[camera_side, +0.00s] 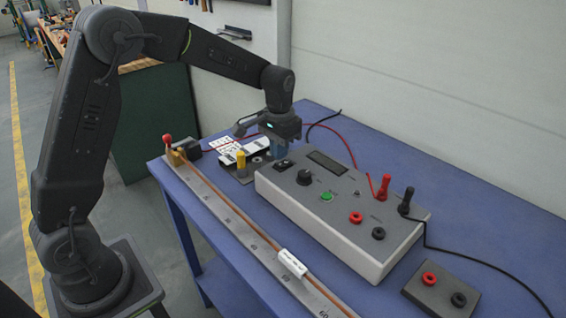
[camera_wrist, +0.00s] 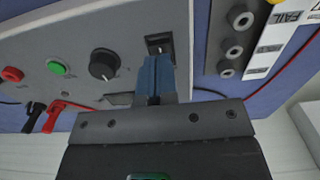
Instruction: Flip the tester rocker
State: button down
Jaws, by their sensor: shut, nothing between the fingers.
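The tester (camera_side: 330,220) is a pale grey box on the blue table, and it also shows in the wrist view (camera_wrist: 110,30). Its black rocker (camera_side: 284,165) sits at the left end of the top face. In the wrist view the rocker (camera_wrist: 158,40) lies just beyond my blue fingertips, which cover its near edge. My gripper (camera_side: 278,152) points down over that end of the tester, shut and empty. The fingertips (camera_wrist: 157,60) are very close to the rocker; I cannot tell if they touch it. Which way the rocker is tilted is unclear.
The tester's top also has a black knob (camera_side: 304,177), a green button (camera_side: 326,197), and red and black plugs (camera_side: 384,186). A yellow-topped fixture (camera_side: 241,162) and labelled cards (camera_side: 224,145) stand left of it. A long ruler rail (camera_side: 230,217) runs along the front.

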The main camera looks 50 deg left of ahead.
aim_at(280, 165)
jog(key=shift+f, duration=1.35)
dwell(0.8)
jog(key=shift+r, duration=3.55)
jog(key=shift+s+d+r, duration=0.1)
jog(key=shift+s+r, duration=0.1)
jog(key=shift+r, duration=0.1)
jog(key=s+d+r+t, duration=0.2)
jog(key=s+r, duration=0.1)
jog(key=s, duration=0.9)
jog(key=s+d+r+t, duration=0.2)
jog(key=s+r+t, duration=0.1)
jog(key=s, duration=1)
jog(key=shift+d+t, duration=0.3)
jog(key=shift+d, duration=0.05)
